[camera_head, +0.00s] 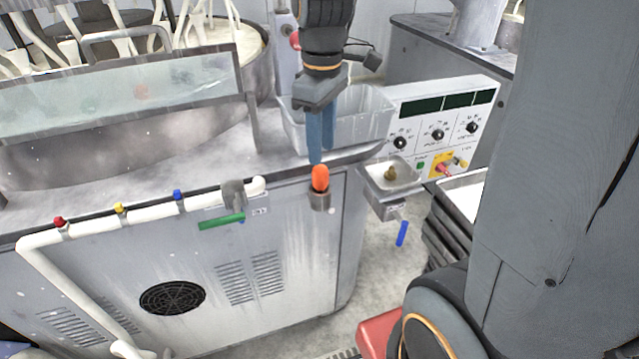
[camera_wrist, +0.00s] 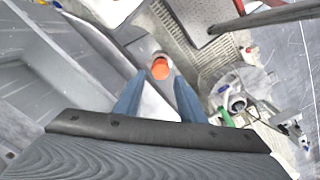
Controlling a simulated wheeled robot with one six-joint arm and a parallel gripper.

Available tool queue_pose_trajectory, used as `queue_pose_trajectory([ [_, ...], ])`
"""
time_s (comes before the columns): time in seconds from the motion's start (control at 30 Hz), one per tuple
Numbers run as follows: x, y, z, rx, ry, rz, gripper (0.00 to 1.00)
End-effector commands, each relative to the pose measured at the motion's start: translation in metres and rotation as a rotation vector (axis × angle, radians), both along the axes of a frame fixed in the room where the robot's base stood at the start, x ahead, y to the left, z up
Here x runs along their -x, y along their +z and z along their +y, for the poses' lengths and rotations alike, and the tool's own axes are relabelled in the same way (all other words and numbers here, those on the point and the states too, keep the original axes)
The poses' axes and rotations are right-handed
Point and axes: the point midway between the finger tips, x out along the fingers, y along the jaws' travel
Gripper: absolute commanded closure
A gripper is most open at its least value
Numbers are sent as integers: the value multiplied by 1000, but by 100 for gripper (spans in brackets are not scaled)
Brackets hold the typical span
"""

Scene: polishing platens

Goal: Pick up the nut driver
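The nut driver (camera_head: 320,178) shows as an orange handle standing upright in a small metal cup (camera_head: 320,197) on the front face of the grey cabinet. Its lower part is hidden in the cup. My gripper (camera_head: 317,158) points down with its blue fingertips just above the handle's top. In the wrist view the two fingers of my gripper (camera_wrist: 159,80) are spread apart with nothing between them, and the orange end of the nut driver (camera_wrist: 160,69) shows just beyond and between the tips.
A clear bin (camera_head: 365,118) stands behind my gripper on the cabinet top. A small metal tray (camera_head: 392,175) and a blue-handled valve (camera_head: 402,232) are to the right. A control panel (camera_head: 445,120) stands behind.

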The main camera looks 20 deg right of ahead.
Motion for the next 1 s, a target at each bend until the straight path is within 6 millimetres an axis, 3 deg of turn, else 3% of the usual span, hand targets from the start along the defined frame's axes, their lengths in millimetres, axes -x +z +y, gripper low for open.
queue_pose_trajectory([
  [0.37, -2, -29, -1, 0, 33, 10, 63],
  [0.7, -1, -70, 1, 0, 29, 8, 63],
  [1.0, -2, -75, 1, 1, 29, 5, 63],
])
